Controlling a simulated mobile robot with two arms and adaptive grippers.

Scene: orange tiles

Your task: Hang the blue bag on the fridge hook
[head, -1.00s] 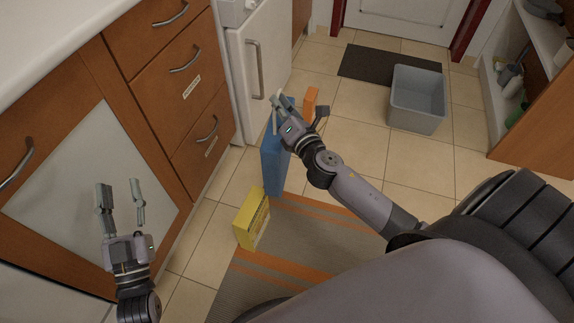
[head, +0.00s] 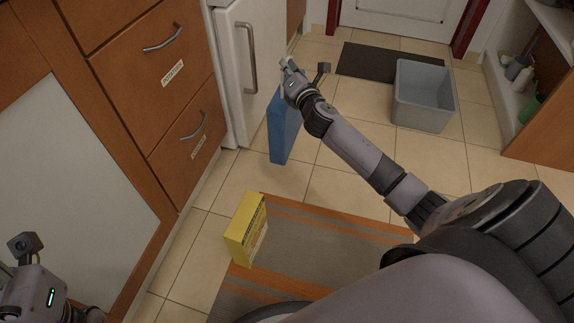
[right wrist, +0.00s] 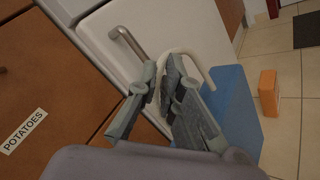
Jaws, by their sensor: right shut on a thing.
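The blue bag (head: 284,128) hangs upright below my right gripper (head: 286,66), in front of the white fridge (head: 236,95). In the right wrist view the blue bag (right wrist: 235,108) shows with a pale loop handle (right wrist: 205,72). My right gripper (right wrist: 163,82) is shut on that handle. The fridge door has a long metal handle (head: 250,58), left of the gripper. I cannot make out a hook on the fridge. My left gripper (head: 35,292) is at the lower left edge, and its fingers do not show clearly.
A yellow box (head: 246,230) stands at the striped rug's (head: 320,235) edge. A grey bin (head: 425,95) stands at the right back. An orange box (right wrist: 268,93) stands on the floor beyond the bag. Wooden drawers (head: 170,85) line the left. Tiles right of the bag are clear.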

